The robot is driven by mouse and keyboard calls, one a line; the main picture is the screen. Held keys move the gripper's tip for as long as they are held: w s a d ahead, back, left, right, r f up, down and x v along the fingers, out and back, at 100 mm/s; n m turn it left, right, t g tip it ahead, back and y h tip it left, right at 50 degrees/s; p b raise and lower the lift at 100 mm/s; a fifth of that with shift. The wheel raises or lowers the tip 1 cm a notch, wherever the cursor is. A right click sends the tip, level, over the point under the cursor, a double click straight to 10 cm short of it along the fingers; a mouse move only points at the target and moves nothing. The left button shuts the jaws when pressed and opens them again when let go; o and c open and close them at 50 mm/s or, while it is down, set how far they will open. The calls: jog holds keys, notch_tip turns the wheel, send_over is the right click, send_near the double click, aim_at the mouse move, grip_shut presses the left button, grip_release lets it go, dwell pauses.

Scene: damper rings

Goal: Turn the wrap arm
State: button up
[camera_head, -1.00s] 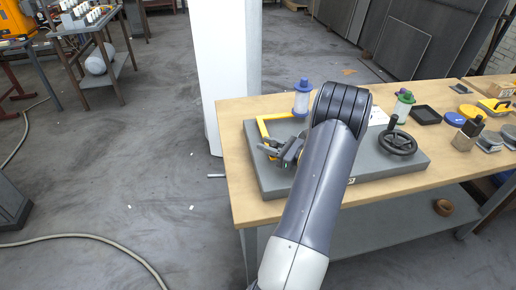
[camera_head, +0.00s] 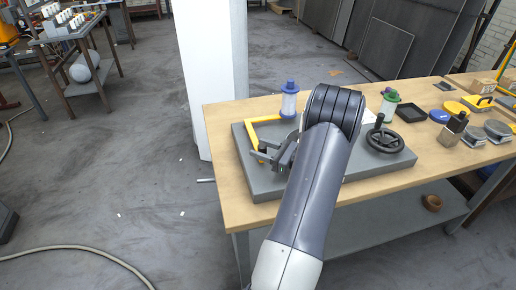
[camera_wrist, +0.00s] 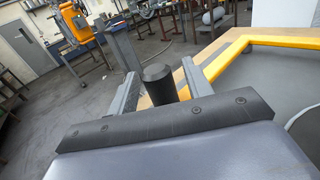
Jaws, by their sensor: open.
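The wrap arm (camera_head: 252,134) is a yellow bent bar over the left part of a grey base plate (camera_head: 350,171) on the wooden table. It also shows in the wrist view (camera_wrist: 222,60), at the right. A dark upright cylindrical knob (camera_wrist: 157,84) stands between the fingers of my gripper (camera_wrist: 157,88) in the wrist view. My gripper is open around it, with a finger on each side; I cannot tell whether either touches. In the head view my gripper (camera_head: 270,155) is at the near end of the yellow bar, and my arm hides part of the plate.
A blue-capped spool (camera_head: 289,99) stands by the bar's far end. A black handwheel (camera_head: 384,141) and a green-capped spool (camera_head: 388,106) are to the right. Black tray (camera_head: 410,113) and other parts lie further right.

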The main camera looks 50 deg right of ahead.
jog(key=b+v, duration=0.1)
jog(key=v, duration=0.8)
jog(key=x, duration=0.4)
jog(key=p+x, duration=0.1)
jog(key=x, duration=0.3)
jog(key=a+p+x, duration=0.1)
jog(key=x, duration=0.3)
jog(key=shift+w+a, duration=0.25)
jog(key=shift+a, duration=0.15)
